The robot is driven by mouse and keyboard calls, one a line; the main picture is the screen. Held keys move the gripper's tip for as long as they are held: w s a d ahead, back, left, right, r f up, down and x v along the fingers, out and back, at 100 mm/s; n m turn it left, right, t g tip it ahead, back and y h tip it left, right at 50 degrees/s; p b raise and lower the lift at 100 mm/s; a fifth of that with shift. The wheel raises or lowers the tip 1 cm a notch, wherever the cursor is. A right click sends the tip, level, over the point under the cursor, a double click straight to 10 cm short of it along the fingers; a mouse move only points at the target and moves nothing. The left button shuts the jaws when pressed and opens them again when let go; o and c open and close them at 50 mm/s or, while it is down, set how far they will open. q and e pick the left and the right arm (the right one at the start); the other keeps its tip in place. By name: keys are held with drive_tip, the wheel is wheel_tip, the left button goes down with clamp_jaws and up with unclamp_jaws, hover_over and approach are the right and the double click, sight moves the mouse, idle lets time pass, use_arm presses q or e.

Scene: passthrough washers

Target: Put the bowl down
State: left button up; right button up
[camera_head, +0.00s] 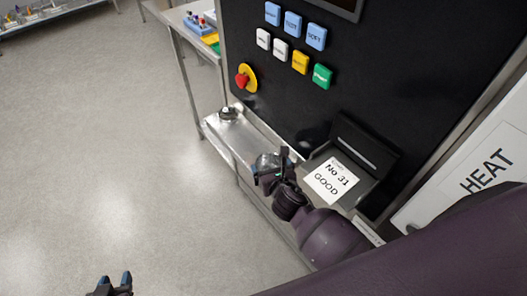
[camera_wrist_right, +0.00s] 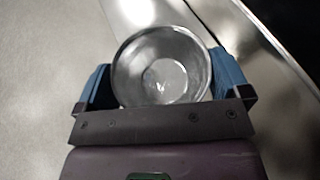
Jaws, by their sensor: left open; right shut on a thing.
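The bowl is a small shiny metal bowl (camera_wrist_right: 160,62), seen from above in the right wrist view between two blue fingertips. It looks empty. My right gripper (camera_head: 272,170) is shut on it, over the metal shelf (camera_head: 242,141) in front of the black machine. In the head view the bowl (camera_head: 266,163) is partly hidden by the gripper. I cannot tell whether its base touches the shelf. My left gripper (camera_head: 115,284) is open and empty over the floor at the bottom left edge, with only its tips showing.
Another small metal item (camera_head: 228,113) sits at the shelf's far end. The black machine (camera_head: 390,80) has a red knob (camera_head: 243,79), coloured buttons and a printed label reading No 31 GOOD (camera_head: 331,180). A side table (camera_head: 190,25) holds coloured items. The floor at left is clear.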

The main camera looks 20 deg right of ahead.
sight(267, 158)
drive_tip(key=w, duration=0.3)
drive_tip(key=shift+w, duration=0.35)
drive_tip(key=w, duration=0.3)
drive_tip(key=shift+w+d, duration=0.1)
drive_tip(key=shift+w, duration=0.2)
drive_tip(key=shift+f+b, duration=0.35)
drive_tip(key=shift+f, duration=0.45)
use_arm(q)
drive_tip(key=shift+w+f, duration=0.2)
drive_tip(key=shift+f, duration=0.1)
drive_tip(key=shift+s, duration=0.1)
drive_tip(key=shift+s+f, duration=0.1)
drive_tip(key=shift+f, duration=0.15)
use_arm(e)
drive_tip(key=shift+f, duration=0.15)
drive_tip(key=o, duration=0.6)
drive_tip(key=shift+c, duration=0.2)
